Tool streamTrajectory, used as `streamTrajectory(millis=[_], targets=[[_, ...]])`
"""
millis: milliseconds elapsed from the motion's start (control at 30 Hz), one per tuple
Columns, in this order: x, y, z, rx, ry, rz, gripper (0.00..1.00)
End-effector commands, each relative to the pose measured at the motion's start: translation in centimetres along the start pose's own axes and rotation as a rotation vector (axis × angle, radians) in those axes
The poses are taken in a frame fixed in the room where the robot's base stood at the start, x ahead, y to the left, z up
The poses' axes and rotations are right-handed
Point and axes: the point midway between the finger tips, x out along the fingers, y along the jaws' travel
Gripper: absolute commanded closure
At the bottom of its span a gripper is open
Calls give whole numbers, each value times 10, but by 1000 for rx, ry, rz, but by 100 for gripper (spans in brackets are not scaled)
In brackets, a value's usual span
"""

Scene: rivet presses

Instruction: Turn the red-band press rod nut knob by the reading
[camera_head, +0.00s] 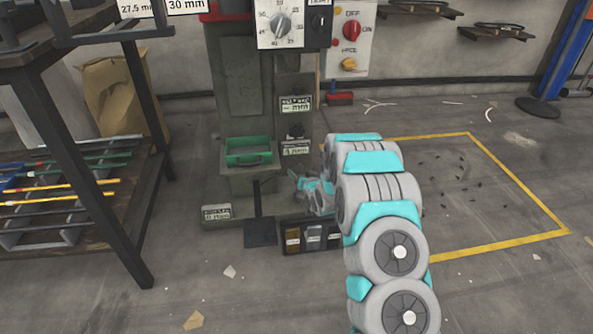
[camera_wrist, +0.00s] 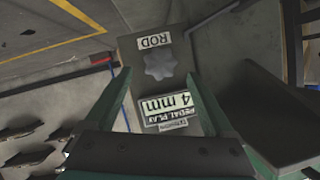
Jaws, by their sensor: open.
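The press (camera_head: 240,75) has a red band (camera_head: 226,12) at the top of the head view. Contact cannot be told. In the head view my gripper (camera_head: 301,183) is small, just below the 4 mm label (camera_head: 296,149); I cannot make out the knob there.
A green tray (camera_head: 248,160) sits left of the gripper. A low box with several compartments (camera_head: 312,248) stands on the floor below. A control panel with a dial (camera_head: 280,25) and a red switch (camera_head: 351,30) is above. A rack (camera_head: 128,215) stands left; yellow-lined floor (camera_head: 470,195) is right.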

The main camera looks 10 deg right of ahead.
Motion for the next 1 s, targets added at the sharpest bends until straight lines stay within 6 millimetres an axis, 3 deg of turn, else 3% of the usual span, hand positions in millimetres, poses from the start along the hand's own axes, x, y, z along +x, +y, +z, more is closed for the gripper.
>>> streamTrajectory(millis=[500, 867, 1000], targets=[[62, 0, 0, 0, 3, -2, 12], [67, -1, -1, 0, 1, 0, 12], [67, -1, -1, 0, 1, 0, 27]])
